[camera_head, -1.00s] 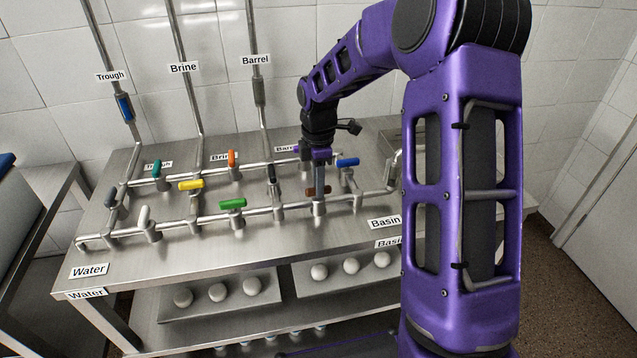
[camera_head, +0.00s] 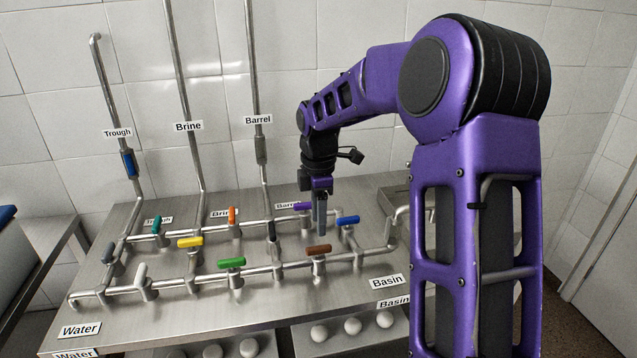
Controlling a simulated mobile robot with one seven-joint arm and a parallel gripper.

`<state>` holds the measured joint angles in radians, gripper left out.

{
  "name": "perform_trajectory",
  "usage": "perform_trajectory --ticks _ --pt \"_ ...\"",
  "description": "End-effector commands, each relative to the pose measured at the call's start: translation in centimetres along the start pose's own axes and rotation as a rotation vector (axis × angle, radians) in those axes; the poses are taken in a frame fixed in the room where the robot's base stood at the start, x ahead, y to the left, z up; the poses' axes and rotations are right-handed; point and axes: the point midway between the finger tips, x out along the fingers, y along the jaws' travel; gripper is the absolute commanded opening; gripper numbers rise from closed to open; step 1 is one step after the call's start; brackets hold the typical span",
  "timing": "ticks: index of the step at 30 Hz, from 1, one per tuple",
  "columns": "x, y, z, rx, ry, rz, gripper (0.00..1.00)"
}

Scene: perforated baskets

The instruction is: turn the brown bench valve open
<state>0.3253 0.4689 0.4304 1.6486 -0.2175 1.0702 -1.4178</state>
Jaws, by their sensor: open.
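The brown bench valve (camera_head: 318,250) has a short brown lever on the front pipe run, right of the green valve (camera_head: 232,263). Its lever lies roughly along the pipe, tilted slightly up to the right. My gripper (camera_head: 321,230) points down above and behind the brown lever, apart from it as far as I can see. Its fingers are open and nothing shows between them. The purple valve (camera_head: 302,206) is just left of the gripper and the blue valve (camera_head: 348,220) just right of it.
Yellow (camera_head: 190,242), white (camera_head: 141,271), teal (camera_head: 156,224) and orange (camera_head: 231,215) valves stand on the pipes to the left. A black lever (camera_head: 271,232) stands close left of the gripper. A sink basin (camera_head: 394,200) is at the bench's right.

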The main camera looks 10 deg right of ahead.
Motion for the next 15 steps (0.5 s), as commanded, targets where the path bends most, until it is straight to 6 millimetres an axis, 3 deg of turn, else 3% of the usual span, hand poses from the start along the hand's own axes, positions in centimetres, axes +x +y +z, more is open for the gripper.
perform_trajectory --ticks 6,15 --pt "-5.5 0.1 0.0 0.001 0.000 0.005 0.51" --pt "-9.7 0.0 0.0 0.000 0.001 0.001 0.51"
